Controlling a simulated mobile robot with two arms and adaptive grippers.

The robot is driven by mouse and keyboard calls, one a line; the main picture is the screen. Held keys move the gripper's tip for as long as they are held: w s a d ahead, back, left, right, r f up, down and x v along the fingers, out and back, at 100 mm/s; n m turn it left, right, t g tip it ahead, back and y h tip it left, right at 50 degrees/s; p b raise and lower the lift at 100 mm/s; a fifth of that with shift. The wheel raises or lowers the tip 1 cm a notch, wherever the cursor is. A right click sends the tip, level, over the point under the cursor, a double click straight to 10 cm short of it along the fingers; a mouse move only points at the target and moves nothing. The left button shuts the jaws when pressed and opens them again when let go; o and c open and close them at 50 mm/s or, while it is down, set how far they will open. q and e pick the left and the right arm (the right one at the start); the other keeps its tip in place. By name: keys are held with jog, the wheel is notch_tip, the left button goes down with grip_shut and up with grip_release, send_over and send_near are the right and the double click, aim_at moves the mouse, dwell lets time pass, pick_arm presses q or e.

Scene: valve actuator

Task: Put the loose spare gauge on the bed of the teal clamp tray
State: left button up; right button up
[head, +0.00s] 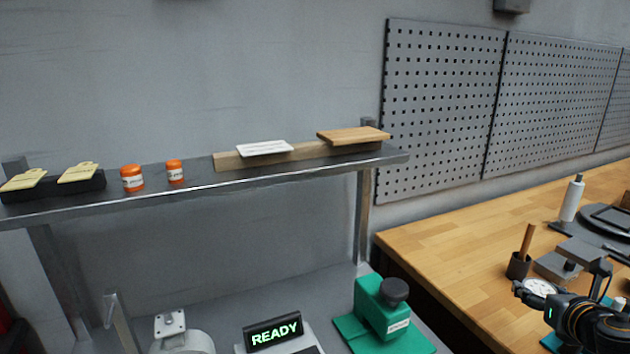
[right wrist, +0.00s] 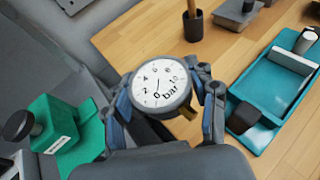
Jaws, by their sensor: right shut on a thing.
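The spare gauge (right wrist: 161,87) has a round white dial marked "bar" and a dark rim. In the right wrist view my right gripper (right wrist: 168,100) is shut on it, with one finger at each side. In the head view the gauge (head: 540,287) shows at the lower right, held above the wooden bench by the right gripper (head: 562,286). The teal clamp tray (right wrist: 268,77) lies on the bench, right of the gauge in the right wrist view, with a pale bar and a dark block on it. In the head view my gripper mostly hides the tray. My left gripper is not in view.
A green block with a black knob (head: 382,308) stands left of the bench, near a READY display (head: 274,333). A dark cup (head: 518,266) with a wooden handle, a grey block (head: 557,266) and a white bottle (head: 571,198) stand on the bench. A shelf (head: 200,184) holds orange jars.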

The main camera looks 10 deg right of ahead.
jog(key=a+f+n+y, duration=0.1)
jog(key=a+f, duration=0.2)
jog(key=a, duration=0.5)
jog(key=a+f+n+y, duration=0.15)
jog(key=a+f, duration=0.25)
jog(key=a, duration=0.4)
jog(key=s+a+r, duration=0.1)
jog(key=s+a, duration=0.1)
jog(key=a, duration=0.5)
jog(key=s+a+r+y, duration=0.1)
jog(key=s+a, duration=0.2)
jog(key=a, duration=0.5)
jog(key=shift+a+n+t, duration=0.2)
jog(key=shift+n+t, duration=0.1)
jog(key=shift+n, duration=0.15)
jog(key=shift+y, duration=0.25)
